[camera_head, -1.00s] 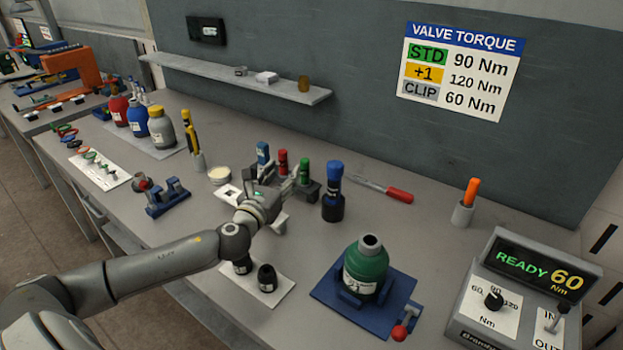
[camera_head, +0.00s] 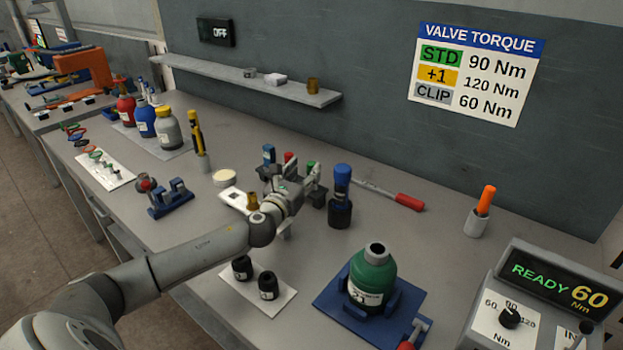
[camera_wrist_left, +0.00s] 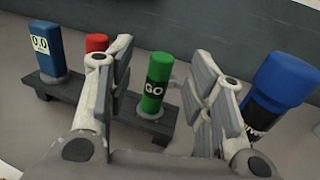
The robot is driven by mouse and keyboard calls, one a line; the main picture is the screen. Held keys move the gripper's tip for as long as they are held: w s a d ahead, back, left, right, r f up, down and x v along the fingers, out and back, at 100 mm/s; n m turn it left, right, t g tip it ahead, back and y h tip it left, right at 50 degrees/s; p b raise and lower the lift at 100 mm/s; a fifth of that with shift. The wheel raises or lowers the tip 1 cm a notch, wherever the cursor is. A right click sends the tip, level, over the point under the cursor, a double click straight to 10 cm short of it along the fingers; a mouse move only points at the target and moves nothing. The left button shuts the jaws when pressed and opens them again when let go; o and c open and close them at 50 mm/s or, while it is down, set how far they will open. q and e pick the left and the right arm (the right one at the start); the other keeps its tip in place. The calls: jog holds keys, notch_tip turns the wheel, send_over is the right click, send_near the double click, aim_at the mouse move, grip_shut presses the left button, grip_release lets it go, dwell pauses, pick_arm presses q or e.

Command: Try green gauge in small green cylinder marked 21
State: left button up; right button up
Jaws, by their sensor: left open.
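The green gauge (camera_wrist_left: 155,82), marked GO, stands upright in a dark rack (camera_wrist_left: 150,122) in the left wrist view. In the head view only its green top (camera_head: 311,167) shows beside my gripper. My left gripper (camera_head: 308,185) is open, and in the wrist view its fingers (camera_wrist_left: 158,88) are on either side of the green gauge, with gaps visible. The small green cylinder (camera_head: 373,270), marked 21, stands upright in a blue holder (camera_head: 327,292) at the front right, its dark neck open at the top. My right gripper is not in view.
A blue-capped dark tool (camera_head: 340,200) stands close right of my gripper. The rack also holds a blue gauge (camera_wrist_left: 45,48) and a red one (camera_wrist_left: 97,43). Black sockets (camera_head: 268,284) stand on a white sheet in front. A red-handled tool (camera_head: 408,202) lies behind.

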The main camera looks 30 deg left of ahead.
aim_at(309, 167)
pick_arm(q)
jog(key=shift+w+a+p, duration=0.2)
jog(key=shift+w, duration=1.05)
jog(key=shift+w+a+p, duration=0.15)
jog(key=shift+w+p, duration=0.05)
jog(key=shift+w, duration=1)
grip_shut()
